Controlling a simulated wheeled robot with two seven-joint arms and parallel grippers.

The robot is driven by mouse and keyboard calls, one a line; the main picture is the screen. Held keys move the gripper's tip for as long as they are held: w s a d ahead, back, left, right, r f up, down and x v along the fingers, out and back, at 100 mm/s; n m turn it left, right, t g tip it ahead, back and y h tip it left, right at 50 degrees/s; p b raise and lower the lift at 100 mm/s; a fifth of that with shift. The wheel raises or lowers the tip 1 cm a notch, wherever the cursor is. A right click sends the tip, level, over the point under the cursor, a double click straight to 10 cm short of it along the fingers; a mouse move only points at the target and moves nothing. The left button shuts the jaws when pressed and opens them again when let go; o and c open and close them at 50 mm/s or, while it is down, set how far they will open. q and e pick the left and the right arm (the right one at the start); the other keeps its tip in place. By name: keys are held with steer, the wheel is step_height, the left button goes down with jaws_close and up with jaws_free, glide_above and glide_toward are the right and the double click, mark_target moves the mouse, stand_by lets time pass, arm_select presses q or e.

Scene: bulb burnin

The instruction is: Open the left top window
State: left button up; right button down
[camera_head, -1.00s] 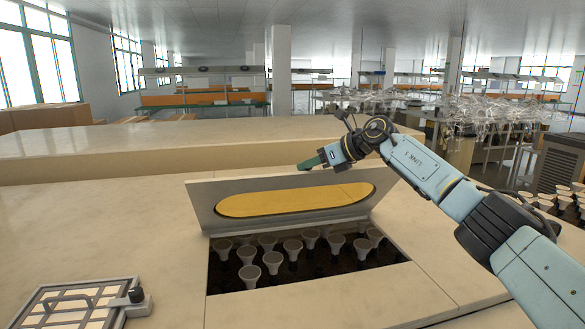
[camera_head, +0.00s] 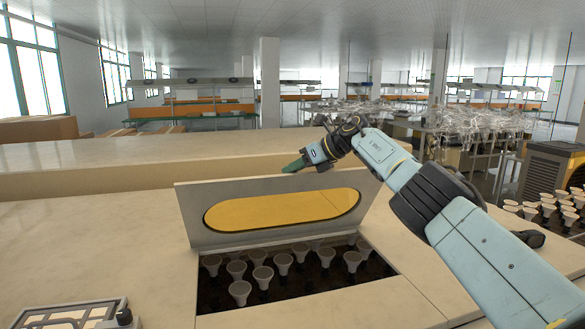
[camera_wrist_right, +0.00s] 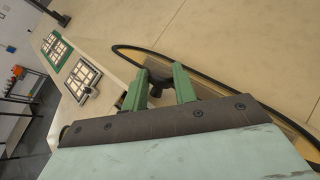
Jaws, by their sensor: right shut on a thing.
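The window (camera_head: 190,215) is a pale hinged lid with an oval amber pane (camera_head: 285,210). In the head view it stands tilted up over a dark opening with several white bulbs (camera_head: 262,274) in it. My right gripper (camera_head: 292,166) is at the lid's top edge, its fingers partly hidden behind it. In the right wrist view the green fingers (camera_wrist_right: 161,88) are shut on a small dark part, seemingly the lid's handle (camera_wrist_right: 158,90). Part of a dark oval rim curves past them. My left gripper is not in view.
A framed panel with a handle (camera_head: 75,318) lies at the front left of the pale counter (camera_head: 80,245). A raised counter ledge (camera_head: 110,155) runs behind the lid. More bulbs (camera_head: 545,210) stand at the far right.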

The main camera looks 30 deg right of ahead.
mark_target(311, 173)
steer(key=shift+d+f, duration=0.15)
steer(key=shift+d, duration=0.05)
steer(key=c, duration=1.6)
jaws_free()
steer(key=o, duration=0.5)
steer(key=shift+w+d, duration=0.1)
steer(key=shift+d, duration=0.05)
steer(key=shift+a, duration=0.2)
steer(key=shift+s+d+r+b, duration=0.15)
steer(key=shift+s+r+b, duration=0.05)
steer(key=shift+b, duration=0.2)
steer(key=b+v, duration=0.2)
steer(key=v, duration=0.2)
steer(key=shift+d+f+b, duration=0.15)
steer(key=shift+b, duration=0.2)
steer(key=b+v, duration=0.1)
steer(key=v, duration=0.8)
steer(key=shift+w, duration=0.1)
